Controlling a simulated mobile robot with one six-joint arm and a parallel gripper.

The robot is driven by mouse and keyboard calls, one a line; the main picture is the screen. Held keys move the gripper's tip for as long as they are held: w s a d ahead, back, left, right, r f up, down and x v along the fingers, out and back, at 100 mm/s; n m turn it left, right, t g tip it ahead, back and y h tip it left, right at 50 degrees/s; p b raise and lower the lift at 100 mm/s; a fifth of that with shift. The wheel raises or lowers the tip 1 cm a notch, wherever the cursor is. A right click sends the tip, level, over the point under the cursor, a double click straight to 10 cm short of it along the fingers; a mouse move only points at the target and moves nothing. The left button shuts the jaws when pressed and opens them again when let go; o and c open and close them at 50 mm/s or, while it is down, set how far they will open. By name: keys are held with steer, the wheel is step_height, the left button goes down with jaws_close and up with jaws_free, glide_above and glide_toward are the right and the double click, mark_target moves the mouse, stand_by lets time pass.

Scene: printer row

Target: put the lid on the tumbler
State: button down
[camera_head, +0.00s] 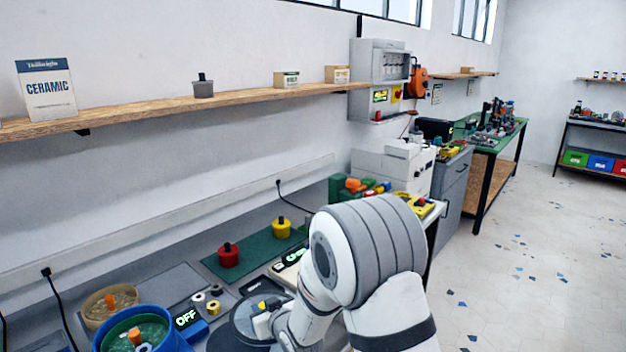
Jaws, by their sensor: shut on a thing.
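The tumbler looks to be the blue round tub (178,340) at the bottom left. It is open on top, with green contents and an orange piece inside, and the frame cuts off its lower part. A dark round disc (240,325), which looks like the lid, is right of the tub, apart from it. My gripper (262,318) is at the disc's middle and shut on it, seemingly by its knob. My arm hides the disc's right side and most of the fingers. I cannot tell whether the disc rests on the bench or hangs just above it.
A blue box with an OFF display (187,318) and small rolls (212,307) lie between tub and disc. A tan bowl (92,318) stands behind the tub. Red (229,257) and yellow (281,229) knobbed pots stand on a green mat (252,250). A wooden shelf (140,112) runs above.

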steer(key=s+d+f+m+t+h, duration=0.1)
steer(key=d+f+m+h, duration=0.2)
steer(key=d, duration=1.1)
steer(key=s+d+f+m+t+h, duration=0.1)
steer(key=s+d+f+m+h, duration=0.1)
steer(key=d, duration=1.2)
steer(key=shift+s+d+f+m+h, duration=0.2)
steer(key=shift+f+m+h, duration=0.45)
steer(key=shift+h, duration=0.45)
